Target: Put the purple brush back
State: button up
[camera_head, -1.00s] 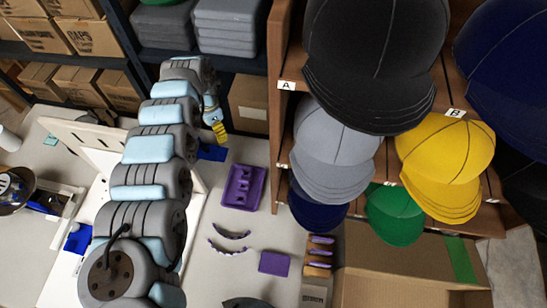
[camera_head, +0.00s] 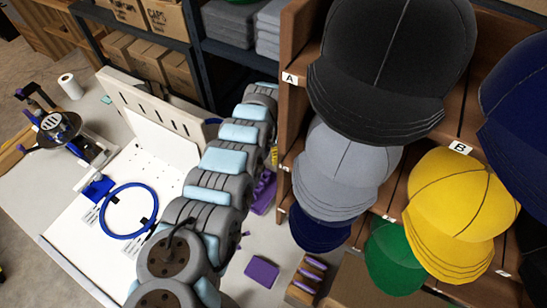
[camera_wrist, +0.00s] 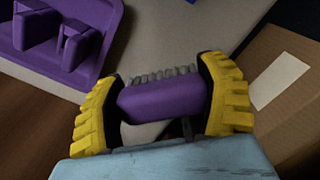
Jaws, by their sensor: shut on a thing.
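In the wrist view, my gripper (camera_wrist: 163,80) has its yellow ribbed fingers closed on the purple brush (camera_wrist: 165,102). The brush lies crosswise between the fingers, and its grey bristles (camera_wrist: 160,75) show along the far side. A purple holder (camera_wrist: 85,52) with raised slots lies at the upper left of the wrist view, apart from the brush. In the head view the purple holder (camera_head: 264,192) shows only partly beside my arm. My gripper and the brush cannot be made out clearly in the head view.
A cap shelf (camera_head: 291,130) stands at right, close to my arm. A purple square (camera_head: 262,272) and a wooden rack (camera_head: 298,292) with purple-handled things lie at front. A white press board with a blue ring (camera_head: 130,210) is at left. A cardboard box (camera_wrist: 290,100) is at right in the wrist view.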

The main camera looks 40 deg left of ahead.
jog(key=shift+f+b, duration=0.7)
jog(key=shift+f, duration=0.95)
jog(key=shift+f, duration=0.15)
jog(key=o, duration=1)
notch_tip(320, 180, up, 12)
jog(key=p, duration=0.4)
jog(key=shift+w, duration=0.15)
